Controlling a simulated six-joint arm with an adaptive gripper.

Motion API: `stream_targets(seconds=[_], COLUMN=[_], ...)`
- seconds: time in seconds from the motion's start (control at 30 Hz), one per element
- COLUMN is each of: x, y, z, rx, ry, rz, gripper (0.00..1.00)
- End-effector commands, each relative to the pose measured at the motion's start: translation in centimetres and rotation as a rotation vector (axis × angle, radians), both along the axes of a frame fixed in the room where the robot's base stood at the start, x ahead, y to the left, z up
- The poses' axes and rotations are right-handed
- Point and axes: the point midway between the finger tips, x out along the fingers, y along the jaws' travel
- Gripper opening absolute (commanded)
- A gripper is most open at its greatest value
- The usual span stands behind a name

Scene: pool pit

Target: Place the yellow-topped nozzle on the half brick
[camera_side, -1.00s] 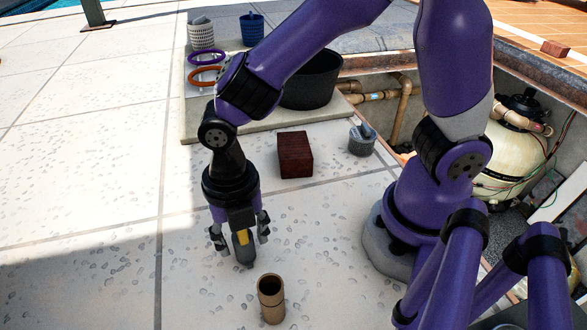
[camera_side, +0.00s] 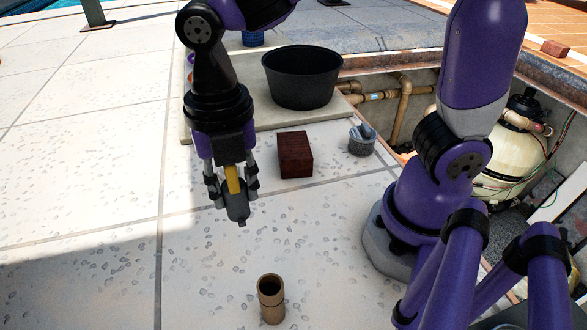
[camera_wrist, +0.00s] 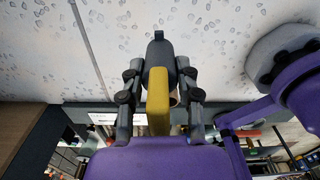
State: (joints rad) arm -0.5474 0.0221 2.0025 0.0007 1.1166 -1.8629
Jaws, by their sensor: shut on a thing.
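The nozzle (camera_side: 236,203) has a dark grey body and a yellow top, and hangs above the paving, tilted slightly. My gripper (camera_side: 232,185) is shut on it, with a finger on either side. In the wrist view the nozzle's yellow part (camera_wrist: 158,100) lies between the fingers of my gripper (camera_wrist: 157,98), its grey end pointing away. The half brick (camera_side: 295,155), dark red, sits on the paving to the right of my gripper and behind it in the side view. Its top is bare.
A tan pipe piece (camera_side: 270,298) stands at the front. A grey mortar-like cup (camera_side: 362,140) stands right of the brick. A black tub (camera_side: 301,77) sits on a slab (camera_side: 262,122) behind. An open pit with pipes (camera_side: 404,105) lies right. Paving on the left is clear.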

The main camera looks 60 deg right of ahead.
Motion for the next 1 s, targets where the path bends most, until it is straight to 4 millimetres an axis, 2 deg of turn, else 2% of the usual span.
stream_targets(seconds=[0.17, 0.3, 0.47, 0.57, 0.8, 1.0], x=[1.6, 1.9, 1.7, 1.9, 2.9, 3.7], y=[-4.7, -8.8, -11.7, -13.5, -19.4, -22.7], z=[3.1, 5.1, 6.3, 5.7, 2.1, 0.0], rx=[0.003, 0.002, 0.001, 0.000, 0.000, 0.001], ry=[-0.009, -0.010, -0.008, -0.006, -0.001, -0.005], rz=[-0.324, -0.612, -0.809, -0.849, -0.851, -0.843], gripper=[0.00, 0.00, 0.00, 0.00, 0.00, 0.00])
